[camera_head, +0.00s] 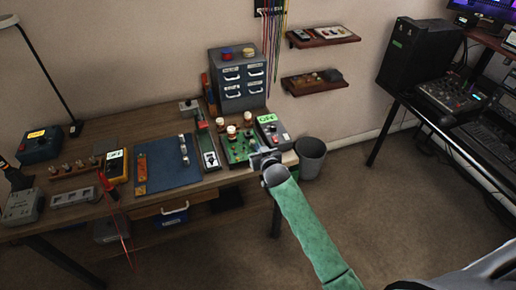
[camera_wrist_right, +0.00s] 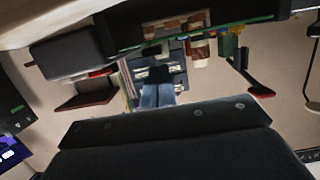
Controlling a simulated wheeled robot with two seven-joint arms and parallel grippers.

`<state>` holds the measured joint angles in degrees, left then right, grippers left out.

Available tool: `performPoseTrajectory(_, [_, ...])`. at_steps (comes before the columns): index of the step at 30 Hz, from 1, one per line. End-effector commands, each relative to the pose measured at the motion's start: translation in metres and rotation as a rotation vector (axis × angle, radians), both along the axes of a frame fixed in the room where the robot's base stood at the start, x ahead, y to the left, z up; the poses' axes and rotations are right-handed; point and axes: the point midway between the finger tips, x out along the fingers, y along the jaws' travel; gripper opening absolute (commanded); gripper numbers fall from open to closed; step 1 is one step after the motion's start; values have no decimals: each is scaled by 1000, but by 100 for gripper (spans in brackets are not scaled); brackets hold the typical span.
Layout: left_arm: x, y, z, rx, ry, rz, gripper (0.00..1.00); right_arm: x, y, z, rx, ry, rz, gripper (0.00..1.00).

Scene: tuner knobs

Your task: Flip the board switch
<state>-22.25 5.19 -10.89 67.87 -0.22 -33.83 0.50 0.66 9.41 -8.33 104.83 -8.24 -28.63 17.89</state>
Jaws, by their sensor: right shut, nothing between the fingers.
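The green circuit board (camera_head: 238,146) lies near the right end of the wooden bench, with several white-and-brown knobs on it. The board switch is too small to make out for certain. A dark box with a green "OFF" label (camera_head: 267,119) stands at the board's right side. My right gripper (camera_head: 264,157) is shut and empty at the board's front right edge, below the dark box; I cannot tell whether it touches either. In the right wrist view the scene is upside down, and the board's green edge (camera_wrist_right: 222,33) crosses the top. My left gripper is not in view.
A grey drawer cabinet (camera_head: 239,78) stands behind the board. A narrow panel (camera_head: 208,150) and a blue mat (camera_head: 167,162) lie to its left. A bin (camera_head: 310,158) stands on the floor to the right. The floor in front of the bench looks clear.

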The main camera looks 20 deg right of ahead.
Motion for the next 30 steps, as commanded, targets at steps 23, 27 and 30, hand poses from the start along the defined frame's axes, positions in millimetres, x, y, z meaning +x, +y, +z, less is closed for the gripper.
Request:
performPoseTrajectory(23, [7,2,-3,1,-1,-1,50,2,0,-14,0,0,0,0])
performPoseTrajectory(27, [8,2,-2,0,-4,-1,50,2,0,-14,0,0,0,0])
performPoseTrajectory(30, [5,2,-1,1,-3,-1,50,3,0,-11,0,0,0,0])
